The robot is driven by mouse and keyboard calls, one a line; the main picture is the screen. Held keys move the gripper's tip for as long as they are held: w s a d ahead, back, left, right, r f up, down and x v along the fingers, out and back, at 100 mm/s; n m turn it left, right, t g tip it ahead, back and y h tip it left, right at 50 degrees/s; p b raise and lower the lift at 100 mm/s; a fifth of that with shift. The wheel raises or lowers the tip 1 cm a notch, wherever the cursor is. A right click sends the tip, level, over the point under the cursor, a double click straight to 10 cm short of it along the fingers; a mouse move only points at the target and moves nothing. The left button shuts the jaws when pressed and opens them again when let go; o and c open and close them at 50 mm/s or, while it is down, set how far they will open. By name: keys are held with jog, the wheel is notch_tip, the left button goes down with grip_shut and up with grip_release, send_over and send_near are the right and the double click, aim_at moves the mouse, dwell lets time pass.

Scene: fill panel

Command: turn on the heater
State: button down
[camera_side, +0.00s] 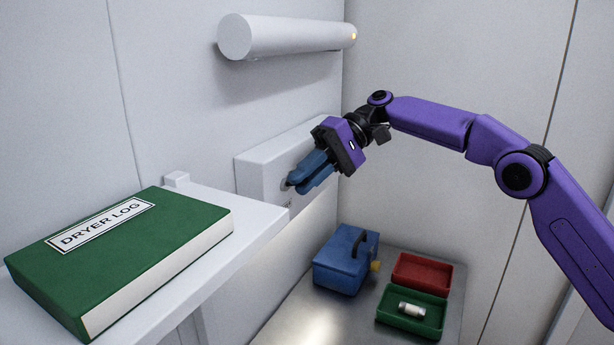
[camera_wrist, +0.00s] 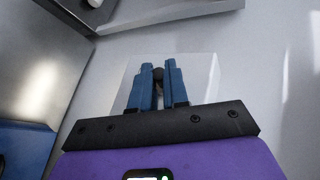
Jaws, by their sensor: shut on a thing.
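A white box panel (camera_side: 262,172) is fixed to the left wall; it also shows in the wrist view (camera_wrist: 204,82). My gripper (camera_side: 296,186) reaches the front of this panel with its blue fingers. In the wrist view the fingers (camera_wrist: 158,82) are shut on a small dark knob (camera_wrist: 158,73) at the panel's face. The knob is mostly hidden by the fingers, and I cannot tell which way it is turned. A white cylinder (camera_side: 285,37) is mounted on the wall above the panel, with a small orange light (camera_side: 354,37) at its right end. No part is labelled as the heater.
A green book marked DRYER LOG (camera_side: 130,245) lies on a white shelf (camera_side: 262,226) at the left. Below, a blue box (camera_side: 341,265), an empty red tray (camera_side: 424,271) and a green tray (camera_side: 390,320) holding a small silver-white cylinder (camera_side: 412,309) stand on a grey surface.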

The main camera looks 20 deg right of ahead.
jog(key=shift+w+d+f, duration=0.1)
jog(key=shift+w+d, duration=0.05)
jog(key=shift+d, duration=0.05)
jog(key=c, duration=1.2)
grip_release()
jog(key=shift+a, duration=0.1)
jog(key=v, duration=0.7)
jog(key=shift+d, duration=0.25)
